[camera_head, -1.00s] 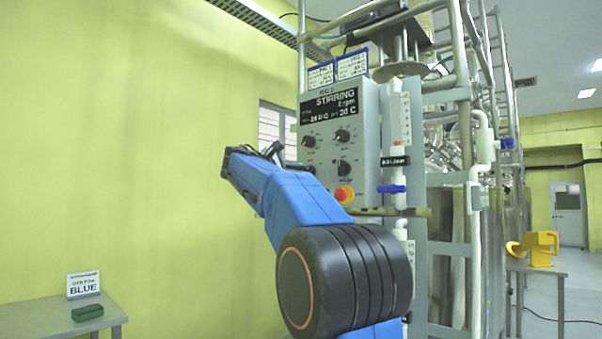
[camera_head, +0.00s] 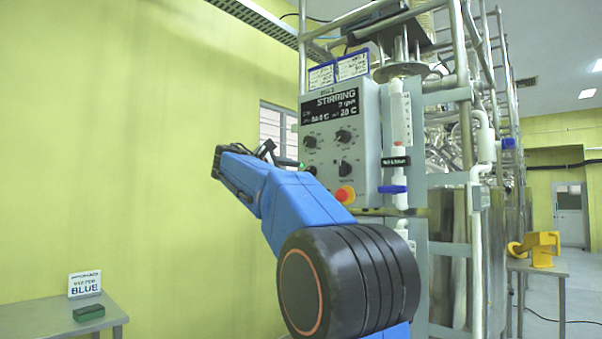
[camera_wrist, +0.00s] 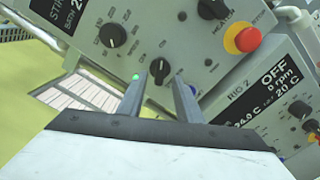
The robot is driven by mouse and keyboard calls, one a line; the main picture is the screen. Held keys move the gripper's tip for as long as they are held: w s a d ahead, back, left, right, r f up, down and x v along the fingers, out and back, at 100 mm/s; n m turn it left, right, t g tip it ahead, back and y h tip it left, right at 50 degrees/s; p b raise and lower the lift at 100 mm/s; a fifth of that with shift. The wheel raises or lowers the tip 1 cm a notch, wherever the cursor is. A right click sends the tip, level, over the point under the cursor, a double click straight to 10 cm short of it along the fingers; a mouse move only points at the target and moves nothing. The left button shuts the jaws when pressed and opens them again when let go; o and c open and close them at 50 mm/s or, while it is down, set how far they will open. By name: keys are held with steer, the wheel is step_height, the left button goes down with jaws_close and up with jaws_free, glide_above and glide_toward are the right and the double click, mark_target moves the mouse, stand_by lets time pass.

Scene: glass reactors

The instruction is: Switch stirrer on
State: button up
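The grey control panel (camera_head: 328,135) of the near reactor has a black display (camera_head: 330,104) reading "STIRRING", with what looks like 7 rpm. Its black knobs and red stop button (camera_head: 345,195) show in the head view. In the wrist view, a small black knob (camera_wrist: 158,70) sits low on the panel beside a lit green lamp (camera_wrist: 135,76). My gripper (camera_wrist: 160,86) is open, its two fingers apart and pointing at the panel. The small knob shows between and just beyond the fingertips, with nothing held. In the head view my arm hides the panel's lower left corner.
A second panel (camera_wrist: 270,95) in the wrist view reads "OFF" and 0 rpm. A blue-handled valve (camera_head: 392,189) and white pipes stand right of the near panel. Left of the panel is open.

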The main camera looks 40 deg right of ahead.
steer(key=s+a, duration=0.1)
steer(key=a, duration=1.3)
steer(key=shift+s+a, duration=0.1)
